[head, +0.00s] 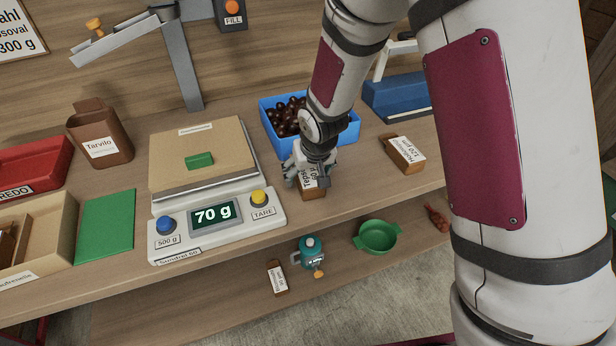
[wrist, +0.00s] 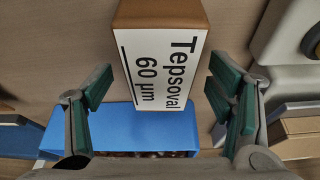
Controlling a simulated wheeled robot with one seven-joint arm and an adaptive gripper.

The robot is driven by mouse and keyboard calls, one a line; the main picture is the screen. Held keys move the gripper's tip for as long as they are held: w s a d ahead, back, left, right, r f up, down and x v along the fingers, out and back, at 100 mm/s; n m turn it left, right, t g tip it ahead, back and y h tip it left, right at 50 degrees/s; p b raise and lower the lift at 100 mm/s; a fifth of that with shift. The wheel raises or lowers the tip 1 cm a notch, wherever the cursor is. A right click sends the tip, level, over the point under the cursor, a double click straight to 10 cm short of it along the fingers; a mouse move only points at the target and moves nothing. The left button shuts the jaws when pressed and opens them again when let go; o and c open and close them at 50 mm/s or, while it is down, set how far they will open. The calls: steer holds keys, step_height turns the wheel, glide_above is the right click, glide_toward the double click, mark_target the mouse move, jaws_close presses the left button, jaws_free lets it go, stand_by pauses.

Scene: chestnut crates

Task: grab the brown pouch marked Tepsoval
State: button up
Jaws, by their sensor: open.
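The brown pouch marked Tepsoval 60 µm (wrist: 158,68) shows in the wrist view between the two green-padded fingers of my gripper (wrist: 162,90). The fingers are apart, with a gap on each side of the pouch. In the head view, the pouch (head: 312,194) is on the bench in front of the blue crate, partly hidden by my gripper (head: 304,176), which is right over it. I cannot tell how far down the fingers reach along the pouch.
The blue crate (head: 346,137) of chestnuts stands just behind. The scale (head: 239,226) reads 70 g at left, with a green block (head: 199,160) on its platform. Another brown pouch (head: 404,153) lies to the right. The bench's front edge is close, above a lower shelf.

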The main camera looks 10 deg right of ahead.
steer(key=shift+f, duration=0.25)
stand_by(0.4)
steer(key=c, duration=1.4)
